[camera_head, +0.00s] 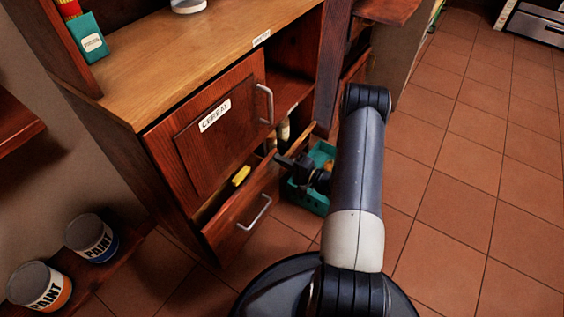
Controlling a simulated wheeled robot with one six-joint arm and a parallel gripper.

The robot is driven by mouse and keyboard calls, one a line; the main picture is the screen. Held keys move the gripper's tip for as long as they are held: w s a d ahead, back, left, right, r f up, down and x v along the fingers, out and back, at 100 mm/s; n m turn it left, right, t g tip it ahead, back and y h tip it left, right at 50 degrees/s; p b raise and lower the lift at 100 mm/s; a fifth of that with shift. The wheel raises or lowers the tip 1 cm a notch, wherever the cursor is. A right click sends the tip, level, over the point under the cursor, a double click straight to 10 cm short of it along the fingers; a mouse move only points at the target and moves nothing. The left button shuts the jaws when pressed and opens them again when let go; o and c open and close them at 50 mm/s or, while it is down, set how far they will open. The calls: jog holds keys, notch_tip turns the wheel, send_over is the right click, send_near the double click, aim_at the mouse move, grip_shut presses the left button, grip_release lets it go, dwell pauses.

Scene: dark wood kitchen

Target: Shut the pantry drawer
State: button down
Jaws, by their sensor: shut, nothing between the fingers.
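The drawer (243,215) is the low wooden one under the door labelled CEREAL. It stands partly open, with a gap along its top, and has a curved metal handle (257,213) on its front. A yellow item (241,176) shows inside it. My gripper (283,160) is shut and empty, at the right end of the drawer's top front edge. I cannot tell whether it touches the drawer. My arm hides part of the area to the right.
The CEREAL door (208,137) above is closed. A teal basket (308,199) stands on the floor behind my wrist. An open shelf (288,92) is right of the door. Paint cans (92,238) stand at lower left. The tiled floor (475,170) on the right is clear.

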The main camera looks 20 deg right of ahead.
aim_at(270, 154)
dwell(0.3)
jog(key=x, duration=0.4)
jog(key=shift+w+a+b, duration=0.1)
jog(key=shift+w+b, duration=0.1)
jog(key=shift+b, duration=0.15)
jog(key=shift+w+r, duration=0.1)
jog(key=shift+w, duration=0.1)
jog(key=shift+s, duration=0.1)
